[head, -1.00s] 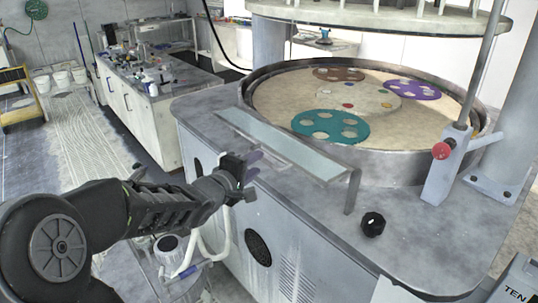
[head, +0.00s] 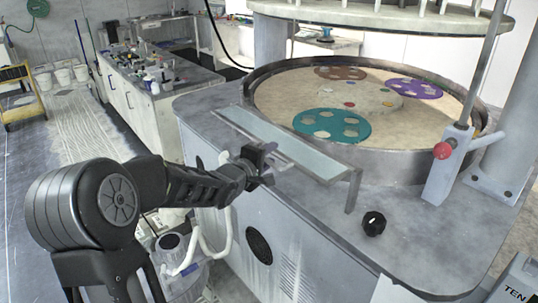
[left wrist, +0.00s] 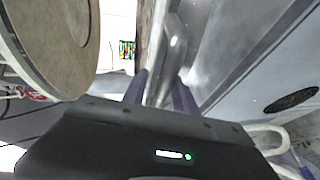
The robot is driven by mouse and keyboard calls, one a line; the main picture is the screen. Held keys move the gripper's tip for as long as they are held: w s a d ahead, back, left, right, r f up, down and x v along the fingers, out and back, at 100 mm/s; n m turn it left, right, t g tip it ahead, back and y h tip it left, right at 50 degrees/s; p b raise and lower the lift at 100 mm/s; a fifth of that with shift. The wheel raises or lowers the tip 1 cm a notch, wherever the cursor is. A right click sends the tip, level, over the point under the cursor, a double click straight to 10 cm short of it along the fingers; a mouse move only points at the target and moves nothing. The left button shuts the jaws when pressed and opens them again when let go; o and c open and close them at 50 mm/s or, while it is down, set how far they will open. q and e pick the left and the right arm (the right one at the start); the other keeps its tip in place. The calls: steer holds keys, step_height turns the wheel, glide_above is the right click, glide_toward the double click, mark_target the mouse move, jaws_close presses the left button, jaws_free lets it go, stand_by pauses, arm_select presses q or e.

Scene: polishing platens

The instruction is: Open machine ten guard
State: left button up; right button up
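The guard (head: 285,142) of the machine is a long, pale see-through panel along the front rim of the round polishing basin. Its metal handle bar (head: 284,167) runs along its front side. My left gripper (head: 264,164) is at this bar, near the middle of the guard. In the left wrist view the two purple fingers (left wrist: 160,92) stand on either side of the metal bar (left wrist: 158,70). The fingers look apart, with the bar between them; whether they touch it is unclear. My right gripper is not in view.
The basin (head: 400,165) holds teal, brown and purple perforated discs on a tan platen. A white container (head: 172,247) with hoses stands below my left arm. A cluttered bench (head: 150,100) is behind.

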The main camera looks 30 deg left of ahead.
arm_select(q)
steer(key=shift+c, duration=0.2)
steer(key=shift+s+f, duration=0.1)
jaws_close()
